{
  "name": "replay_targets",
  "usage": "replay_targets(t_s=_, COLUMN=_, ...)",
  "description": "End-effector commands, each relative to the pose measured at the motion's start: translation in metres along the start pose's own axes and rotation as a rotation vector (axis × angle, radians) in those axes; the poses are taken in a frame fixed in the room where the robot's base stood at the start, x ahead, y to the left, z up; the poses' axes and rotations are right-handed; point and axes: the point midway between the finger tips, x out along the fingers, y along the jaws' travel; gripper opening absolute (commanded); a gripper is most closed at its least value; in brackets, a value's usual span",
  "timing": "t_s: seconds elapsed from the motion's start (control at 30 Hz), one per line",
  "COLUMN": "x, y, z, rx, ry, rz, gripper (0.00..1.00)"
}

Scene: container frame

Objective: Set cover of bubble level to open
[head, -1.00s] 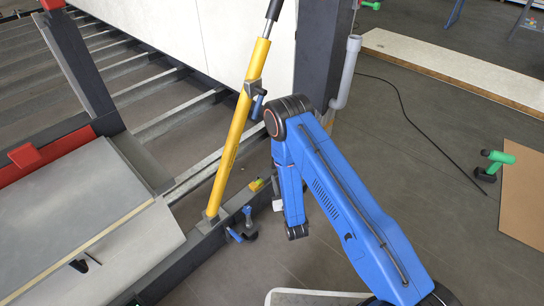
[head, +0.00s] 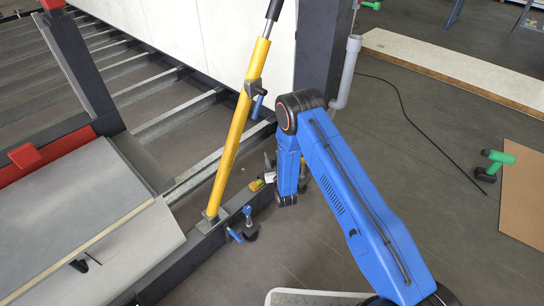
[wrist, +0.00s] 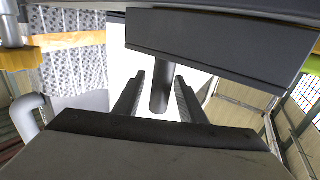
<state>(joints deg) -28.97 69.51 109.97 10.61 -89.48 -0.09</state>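A small yellow-green object (head: 257,184), which looks like the bubble level, sits on the dark beam near the foot of the yellow brace in the head view. It is too small there to tell how its cover stands. My blue arm hangs just right of it, and my gripper is mostly hidden behind the arm in that view. In the wrist view my gripper (wrist: 160,76) is open, its two ribbed fingers apart. A dark grey cylinder (wrist: 160,92) shows between the fingers; I cannot tell whether they touch it. I cannot make out the level in the wrist view.
The yellow brace (head: 232,135) leans up left of my arm. A blue-handled clamp (head: 248,222) is on the beam near its foot. A dark post (head: 320,55) and grey pipe (head: 346,75) stand behind. Floor to the right is mostly clear, with a green tool (head: 493,165).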

Motion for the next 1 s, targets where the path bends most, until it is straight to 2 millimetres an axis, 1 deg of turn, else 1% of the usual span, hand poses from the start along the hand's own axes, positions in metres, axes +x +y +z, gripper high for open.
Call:
replay_targets(t_s=0.03, x=0.004, y=0.0, z=0.0, rx=0.0, ry=0.0, rz=0.0, gripper=0.37)
replay_targets(t_s=0.17, x=0.009, y=0.0, z=0.0, rx=0.0, ry=0.0, rz=0.0, gripper=0.37)
replay_targets(t_s=0.43, x=0.01, y=0.0, z=0.0, rx=0.0, ry=0.0, rz=0.0, gripper=0.37)
replay_targets(t_s=0.47, x=0.01, y=0.0, z=0.0, rx=0.0, ry=0.0, rz=0.0, gripper=0.32)
replay_targets(t_s=0.5, x=0.01, y=0.0, z=0.0, rx=0.0, ry=0.0, rz=0.0, gripper=0.23)
replay_targets(t_s=0.6, x=0.01, y=0.0, z=0.0, rx=0.0, ry=0.0, rz=0.0, gripper=0.0)
replay_targets(t_s=0.77, x=0.011, y=0.001, z=0.0, rx=0.0, ry=0.0, rz=0.0, gripper=0.0)
replay_targets(t_s=0.83, x=0.013, y=0.004, z=0.0, rx=0.0, ry=0.0, rz=0.002, gripper=0.0)
replay_targets(t_s=0.97, x=0.021, y=0.017, z=0.0, rx=0.001, ry=0.0, rz=0.002, gripper=0.0)
replay_targets(t_s=1.0, x=0.025, y=0.023, z=0.0, rx=0.001, ry=0.0, rz=0.003, gripper=0.0)
